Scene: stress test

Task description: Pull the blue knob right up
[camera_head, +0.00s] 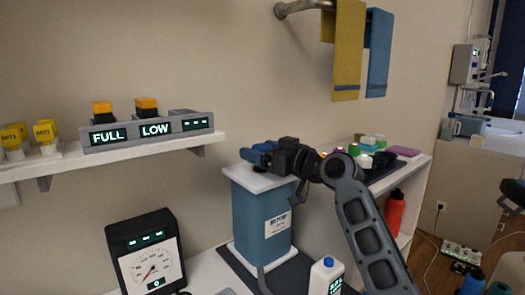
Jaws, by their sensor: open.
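A blue knob-like piece (257,156) shows just above the white top of a blue box-shaped unit (262,215) with a white label on its front. My gripper (274,157) comes in from the right, over that white top, with its jaws open. Its front end is right at the blue piece and overlaps it in the picture. I cannot tell whether the fingers stand around it or touch it. The lower part of the blue piece and any stem are hidden or too small to make out.
A dial gauge (147,252) stands at the lower left. A white bottle (325,277) stands in front of the unit. A wall shelf (110,152) holds a panel reading FULL and LOW. Yellow and blue cloths (347,50) hang above. A red bottle (394,213) stands at right.

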